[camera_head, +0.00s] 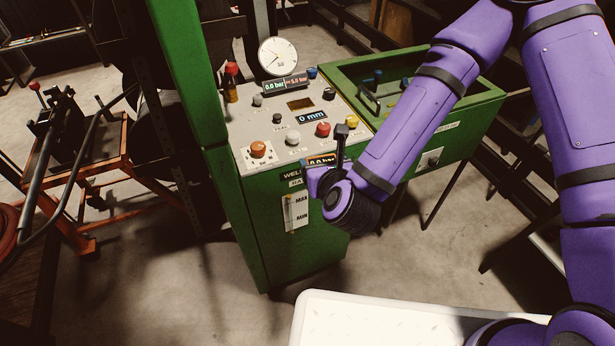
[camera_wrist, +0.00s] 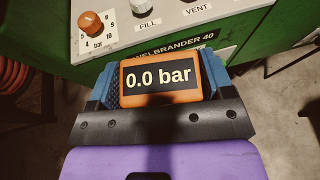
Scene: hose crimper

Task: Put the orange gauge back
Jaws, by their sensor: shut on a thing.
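The orange gauge (camera_wrist: 160,80) is a small block with a dark display reading "0.0 bar". My gripper (camera_wrist: 158,92) is shut on it, with blue-grey fingers at its left and right sides. In the head view, the gauge (camera_head: 322,160) shows only partly, at the front edge of the green machine's control panel (camera_head: 265,120). My gripper (camera_head: 318,172) and wrist hide the rest of it there. Whether the gauge touches the machine, I cannot tell.
The panel carries several knobs, including an orange one (camera_head: 258,149) and a red one (camera_head: 322,129), plus a round white dial (camera_head: 278,56) at the back. A green tray (camera_head: 450,115) adjoins on the right. A white surface (camera_head: 400,325) lies in front.

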